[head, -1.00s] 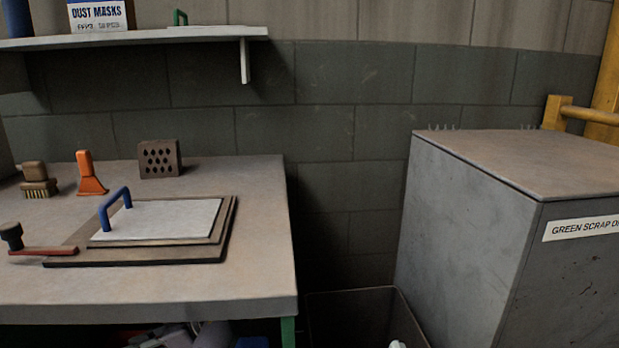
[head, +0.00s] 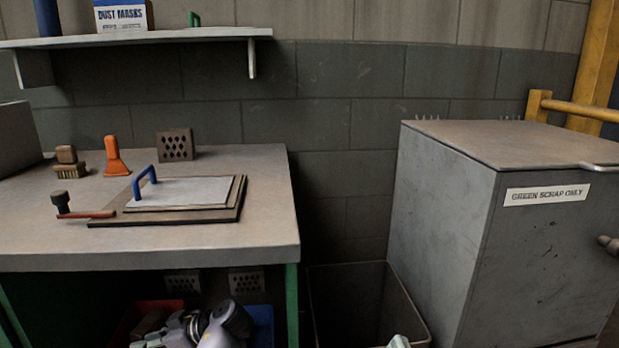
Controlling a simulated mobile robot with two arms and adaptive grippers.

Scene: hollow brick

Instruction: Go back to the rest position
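My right gripper (head: 150,341) shows low at the bottom edge, in front of the space under the bench. Its grey wrist lies to its right, and its fingers point left. It is small and partly cut off, so I cannot tell whether it is open or shut. I see nothing clearly held in it. My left gripper is not in view. A hollow brick (head: 177,146) stands upright at the back of the bench (head: 262,215), well apart from my gripper.
On the bench are a plate stack with a blue handle (head: 180,192), an orange tool (head: 115,158) and a brush (head: 68,163). More hollow bricks (head: 246,281) sit underneath, near a red bin (head: 135,314) and blue bin (head: 262,321). An open bin (head: 322,312) adjoins the scrap cabinet (head: 440,210).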

